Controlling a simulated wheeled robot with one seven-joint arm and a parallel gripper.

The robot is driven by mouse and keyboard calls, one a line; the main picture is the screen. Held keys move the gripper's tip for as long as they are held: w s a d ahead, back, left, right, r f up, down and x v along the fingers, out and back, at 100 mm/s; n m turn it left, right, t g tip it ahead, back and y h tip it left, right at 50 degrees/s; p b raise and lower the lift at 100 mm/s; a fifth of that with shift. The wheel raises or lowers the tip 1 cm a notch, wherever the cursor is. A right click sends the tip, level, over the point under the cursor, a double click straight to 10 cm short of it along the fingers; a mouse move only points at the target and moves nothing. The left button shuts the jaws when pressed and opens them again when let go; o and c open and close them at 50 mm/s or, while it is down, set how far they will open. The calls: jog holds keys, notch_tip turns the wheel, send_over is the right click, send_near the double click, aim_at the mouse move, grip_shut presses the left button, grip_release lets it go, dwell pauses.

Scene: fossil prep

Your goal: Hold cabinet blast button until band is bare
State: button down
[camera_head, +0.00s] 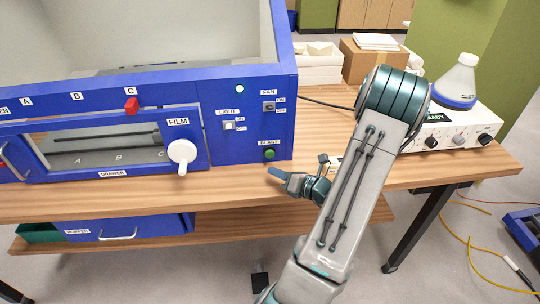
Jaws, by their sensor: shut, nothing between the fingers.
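The blue cabinet (282,120) stands on the wooden bench at the left. Its green BLAST button (269,154) is low on the right of the front panel, below the FAN switch (268,106) and right of the LIGHT switch (229,126). My gripper (272,171) is shut and empty. Its tip is just below the BLAST button in the picture; I cannot tell whether it touches the panel. A red marker (131,105) sits at label C above the film window. No band can be made out in the cabinet.
A white knob (182,152) sticks out by the FILM label. A drawer window with marks A, B, C (100,146) is at left. A flask (457,82) stands on a white device (462,124) at right. Boxes (370,60) are behind. Cables (470,240) lie on the floor at right.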

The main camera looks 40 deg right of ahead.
aim_at(270, 154)
jog(key=shift+w+d, duration=0.55)
jog(key=shift+w, duration=0.35)
jog(key=shift+w+d, duration=0.5)
jog(key=shift+w, duration=0.35)
dwell(0.8)
jog(key=shift+w+d, duration=0.2)
jog(key=shift+w, duration=0.15)
jog(key=shift+w+d, duration=0.25)
jog(key=shift+w, duration=0.15)
dwell(4.7)
